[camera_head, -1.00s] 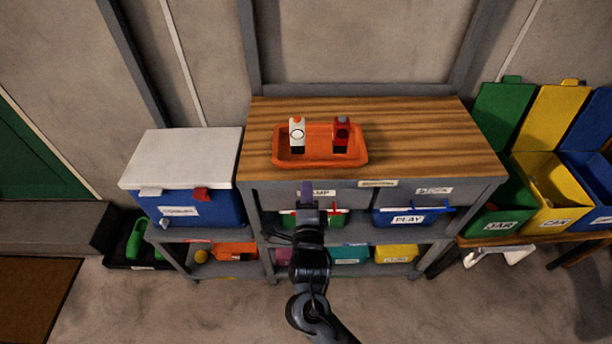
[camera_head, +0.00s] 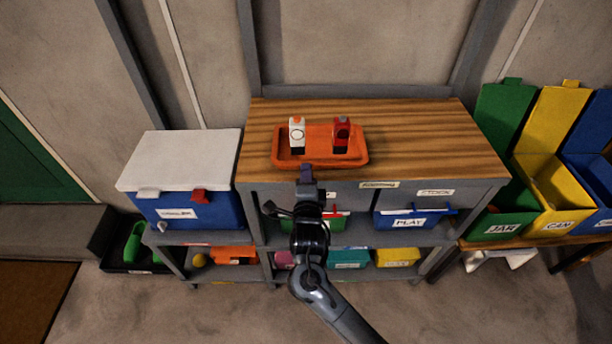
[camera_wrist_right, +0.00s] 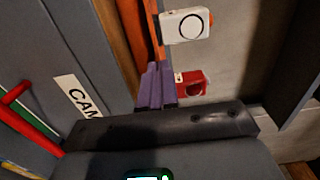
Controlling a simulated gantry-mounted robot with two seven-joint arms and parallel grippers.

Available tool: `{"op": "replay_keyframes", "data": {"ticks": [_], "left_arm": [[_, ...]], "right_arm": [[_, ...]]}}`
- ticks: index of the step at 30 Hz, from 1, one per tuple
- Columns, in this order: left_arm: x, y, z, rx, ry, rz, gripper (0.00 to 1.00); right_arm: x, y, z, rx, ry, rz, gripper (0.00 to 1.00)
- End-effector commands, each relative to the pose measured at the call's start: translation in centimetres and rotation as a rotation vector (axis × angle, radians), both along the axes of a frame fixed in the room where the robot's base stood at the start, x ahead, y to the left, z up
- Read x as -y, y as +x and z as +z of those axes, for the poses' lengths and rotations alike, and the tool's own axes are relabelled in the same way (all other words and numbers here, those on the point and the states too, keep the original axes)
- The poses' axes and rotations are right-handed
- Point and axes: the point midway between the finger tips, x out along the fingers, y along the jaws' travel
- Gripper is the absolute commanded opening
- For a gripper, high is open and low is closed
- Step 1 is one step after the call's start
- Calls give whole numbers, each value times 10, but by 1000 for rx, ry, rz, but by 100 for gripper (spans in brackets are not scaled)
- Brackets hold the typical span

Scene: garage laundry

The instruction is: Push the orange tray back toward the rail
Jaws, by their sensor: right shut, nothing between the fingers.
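The orange tray (camera_head: 320,160) sits on the wooden top near its front edge. A white bottle-like item with an orange top (camera_head: 297,134) and a red one (camera_head: 341,135) stand in it. My right gripper (camera_head: 306,172) is shut and empty at the tray's front side, left of its middle. In the right wrist view its purple fingertips (camera_wrist_right: 155,86) are close to the orange tray edge (camera_wrist_right: 152,30), with the white item (camera_wrist_right: 187,25) and red item (camera_wrist_right: 192,84) beyond. I cannot tell whether the fingers touch the tray. My left gripper is not in view.
The wooden top (camera_head: 430,140) is clear behind and right of the tray. A grey rail (camera_head: 360,89) runs along the back. A blue cooler with a white lid (camera_head: 185,160) stands left; green, yellow and blue bins (camera_head: 545,190) stand right. Labelled bins fill the shelves below.

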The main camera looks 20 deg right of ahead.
Motion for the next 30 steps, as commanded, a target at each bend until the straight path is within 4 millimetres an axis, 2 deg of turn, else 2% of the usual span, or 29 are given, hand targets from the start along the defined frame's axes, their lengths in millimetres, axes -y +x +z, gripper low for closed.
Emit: {"op": "replay_keyframes", "data": {"ticks": [3,6,17,23,30], "left_arm": [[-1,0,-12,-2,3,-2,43],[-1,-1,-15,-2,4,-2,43],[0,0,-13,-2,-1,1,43],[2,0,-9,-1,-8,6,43],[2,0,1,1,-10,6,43]], "right_arm": [[6,20,-3,1,1,-3,0],[8,29,-2,-1,0,-1,0],[9,30,-1,-1,0,0,0],[5,19,-1,-2,3,2,0],[-5,-18,0,-4,4,0,0]]}}
